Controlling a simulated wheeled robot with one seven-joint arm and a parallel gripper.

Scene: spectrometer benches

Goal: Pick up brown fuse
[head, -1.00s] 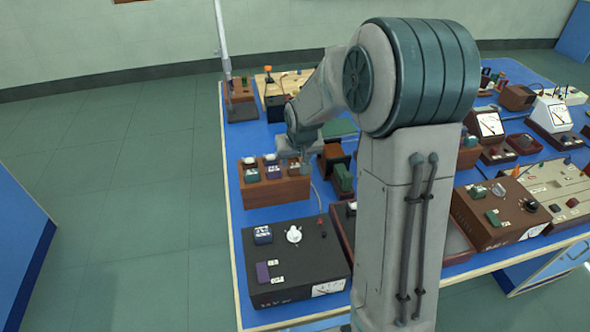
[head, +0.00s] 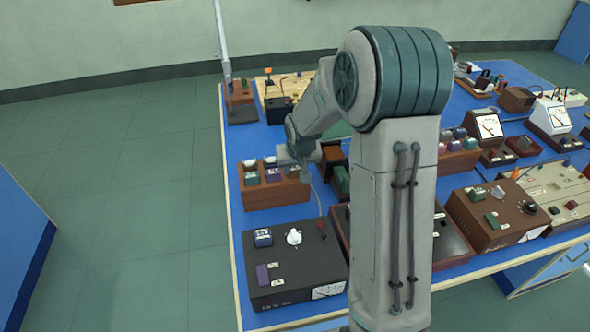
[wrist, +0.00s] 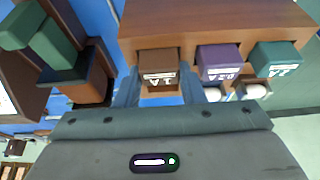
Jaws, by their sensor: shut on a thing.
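The brown fuse (wrist: 158,62), with a white "1 A" label, is in the wrist view at the edge of a brown wooden block (wrist: 230,15). My gripper (wrist: 160,88) is shut on it, with a blue-grey finger on either side. The picture does not settle whether the fuse is clear of the block. A purple fuse (wrist: 219,62) and a green fuse (wrist: 276,58) stand beside it in a row. In the head view my gripper (head: 300,156) is over the right end of the block (head: 272,194); the brown fuse is hard to make out there.
White round knobs (wrist: 256,91) stand on the block near the green fuse. Another brown device with a green piece (wrist: 55,42) is close beside my gripper. A black box (head: 293,262) with a white knob stands in front of the block. Several instruments crowd the blue bench.

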